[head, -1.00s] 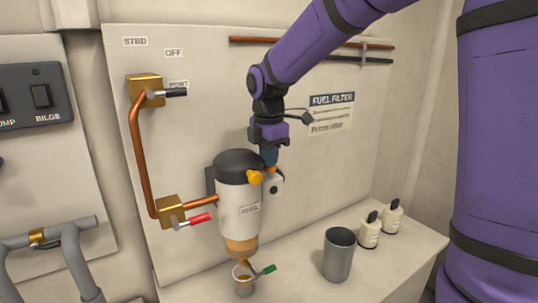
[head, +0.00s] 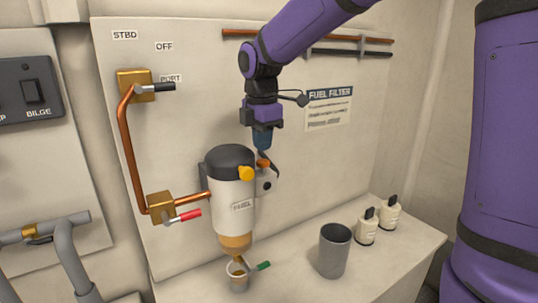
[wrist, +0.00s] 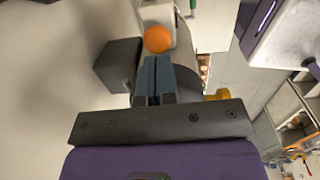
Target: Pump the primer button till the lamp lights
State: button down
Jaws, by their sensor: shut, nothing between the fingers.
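The orange primer button (head: 263,163) sits on top of a small light block (head: 266,182) at the right side of the fuel filter (head: 233,205). The block's front has a dark round spot; I cannot tell whether it is the lamp, and I see no lit lamp. My gripper (head: 263,150) is shut and empty, pointing down just above the button.
A yellow knob (head: 246,173) is close left of the button. A small cup (head: 238,283) stands under the filter, by a green-handled drain (head: 262,266). A grey cup (head: 334,252) and two small bottles (head: 366,229) stand on the bench. Copper pipe (head: 130,150) runs at the left.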

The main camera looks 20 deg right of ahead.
notch_tip(320, 180, up, 9)
jog(key=shift+s+a+r, duration=0.2)
jog(key=shift+s+a, duration=0.05)
dwell(1.3)
